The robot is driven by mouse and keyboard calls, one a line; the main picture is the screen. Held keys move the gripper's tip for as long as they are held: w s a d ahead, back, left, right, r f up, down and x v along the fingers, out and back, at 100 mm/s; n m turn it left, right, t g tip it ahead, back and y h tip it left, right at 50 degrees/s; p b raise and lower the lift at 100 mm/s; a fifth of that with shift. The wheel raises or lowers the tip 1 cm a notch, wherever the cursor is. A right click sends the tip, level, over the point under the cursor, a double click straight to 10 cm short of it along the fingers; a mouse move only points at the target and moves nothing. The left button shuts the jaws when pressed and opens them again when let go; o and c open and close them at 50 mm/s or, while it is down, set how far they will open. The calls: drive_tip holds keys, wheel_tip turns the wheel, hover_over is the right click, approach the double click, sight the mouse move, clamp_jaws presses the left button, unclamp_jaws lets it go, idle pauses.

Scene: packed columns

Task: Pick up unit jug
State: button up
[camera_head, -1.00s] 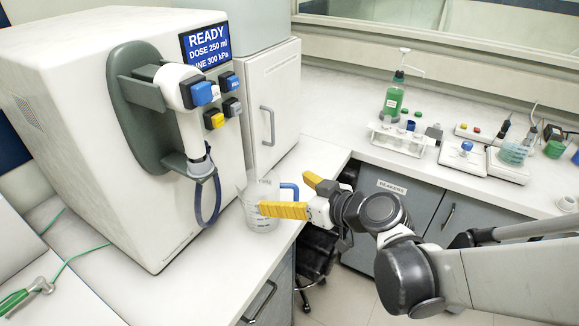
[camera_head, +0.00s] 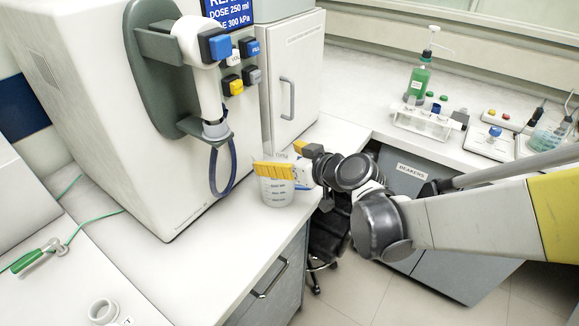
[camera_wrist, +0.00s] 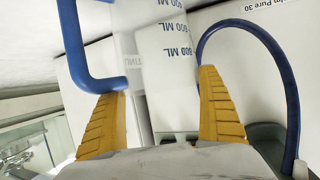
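The unit jug (camera_head: 276,193) is a clear measuring jug with ML markings and a blue handle. It stands upright on the white counter beside the big white dispenser, near the counter's front edge. My gripper (camera_head: 277,157) is at its upper part, with one yellow finger across the near side and the other behind. In the wrist view the jug (camera_wrist: 165,45) lies between the two spread fingers, and its blue handle (camera_wrist: 92,72) is beside the left finger. The fingers look open around the jug; whether either touches it is hard to tell.
The dispenser (camera_head: 90,95) stands left of the jug, with a hanging blue hose loop (camera_head: 222,170) close by; the loop also shows in the wrist view (camera_wrist: 288,75). A green-handled tool (camera_head: 35,258) lies at left. A tube rack (camera_head: 425,125) and green bottle (camera_head: 418,83) stand on the back counter.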

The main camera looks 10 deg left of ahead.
drive_tip(key=c, duration=0.3)
drive_tip(key=shift+c, duration=0.2)
